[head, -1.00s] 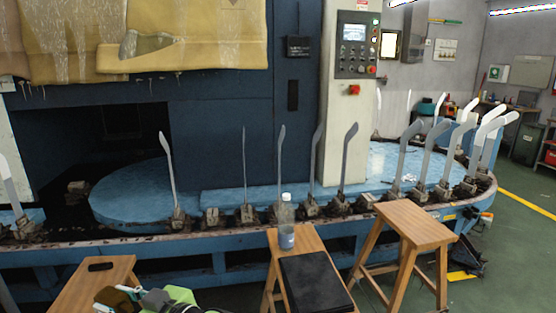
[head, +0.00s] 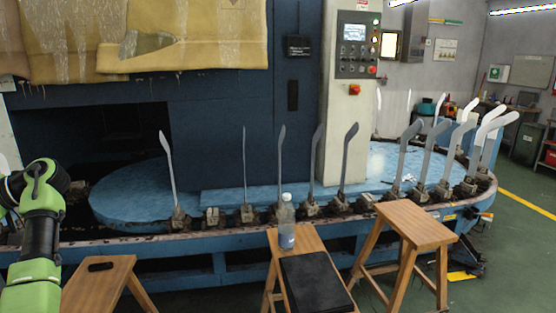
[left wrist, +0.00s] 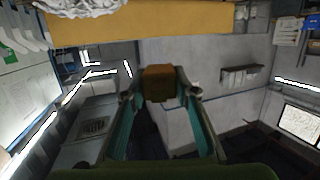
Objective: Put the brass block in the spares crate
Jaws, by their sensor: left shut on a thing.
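The brass block (left wrist: 158,84) shows in the left wrist view as a brownish-orange block at the fingertips. My left gripper (left wrist: 160,92) is shut on it, with a teal-lined finger on either side. In the head view my left arm is raised at the left edge, and its gripper is out of the picture. I cannot make out the spares crate in either view. My right gripper is not in view.
A blue machine bed (head: 275,236) carries several upright grey sock forms. Three wooden stools stand before it: left (head: 95,285) and right (head: 418,222) are bare; the middle one (head: 303,242) bears a bottle (head: 287,228) and black pad (head: 315,282).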

